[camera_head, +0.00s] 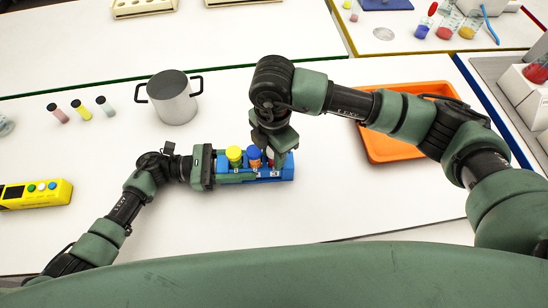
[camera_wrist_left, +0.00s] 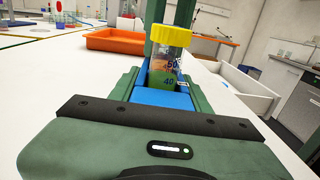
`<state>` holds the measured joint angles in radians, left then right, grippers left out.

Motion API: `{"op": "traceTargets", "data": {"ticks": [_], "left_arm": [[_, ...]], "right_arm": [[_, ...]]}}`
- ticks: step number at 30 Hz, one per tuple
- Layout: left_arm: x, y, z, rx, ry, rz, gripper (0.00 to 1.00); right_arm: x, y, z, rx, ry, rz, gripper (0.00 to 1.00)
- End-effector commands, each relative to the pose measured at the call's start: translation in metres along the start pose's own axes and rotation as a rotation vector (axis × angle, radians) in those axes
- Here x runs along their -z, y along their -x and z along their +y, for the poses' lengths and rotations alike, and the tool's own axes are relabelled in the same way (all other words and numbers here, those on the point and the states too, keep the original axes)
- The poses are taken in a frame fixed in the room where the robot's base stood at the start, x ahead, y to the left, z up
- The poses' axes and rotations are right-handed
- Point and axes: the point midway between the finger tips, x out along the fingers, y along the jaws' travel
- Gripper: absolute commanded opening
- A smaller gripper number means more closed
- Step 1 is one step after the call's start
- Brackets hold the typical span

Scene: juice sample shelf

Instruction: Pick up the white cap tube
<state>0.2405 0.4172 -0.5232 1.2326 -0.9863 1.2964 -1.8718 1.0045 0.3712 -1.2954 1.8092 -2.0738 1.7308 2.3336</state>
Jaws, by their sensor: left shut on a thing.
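A blue rack (camera_head: 286,172) stands on the white table in the head view and holds a row of tubes. The white cap tube (camera_head: 270,160), with reddish contents, is at the rack's right end, partly hidden by my right gripper. A yellow-capped tube (camera_head: 234,154) and a blue-capped tube (camera_head: 253,153) stand left of it. My left gripper (camera_head: 232,170) is shut on the rack from the left side. In the left wrist view, its fingers flank the rack (camera_wrist_left: 165,98) below the yellow-capped tube (camera_wrist_left: 168,55). My right gripper (camera_head: 274,138) points down over the white cap tube; its fingertips are unclear.
An orange tray (camera_head: 373,147) lies to the right, partly under my right arm. A metal pot (camera_head: 173,102) stands behind the rack. Several small capped tubes (camera_head: 82,110) and a yellow device (camera_head: 36,193) are at the left. The table in front of the rack is clear.

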Motion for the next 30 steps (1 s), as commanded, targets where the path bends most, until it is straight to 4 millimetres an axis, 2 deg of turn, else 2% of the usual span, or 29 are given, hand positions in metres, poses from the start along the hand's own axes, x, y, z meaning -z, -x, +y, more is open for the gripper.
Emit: {"op": "traceTargets", "data": {"ticks": [7,11,14,24,30], "left_arm": [[0.001,0.0,-0.001,0.001,0.001,0.0,0.0],[0.0,0.0,-0.001,0.001,0.001,0.001,0.0],[0.0,0.0,-0.001,0.001,0.001,0.001,0.0],[0.001,0.0,-0.001,0.001,0.001,0.001,0.0],[0.001,0.0,-0.001,0.001,0.001,0.001,0.0]], "right_arm": [[0.0,0.001,0.0,-0.001,0.0,0.0,0.0],[0.0,0.011,0.001,-0.002,0.001,0.001,0.0],[0.0,0.028,0.001,-0.005,0.002,0.0,0.0],[0.0,0.119,0.001,-0.006,0.001,-0.001,0.0],[0.0,0.16,0.001,-0.003,0.001,-0.001,0.0]]}}
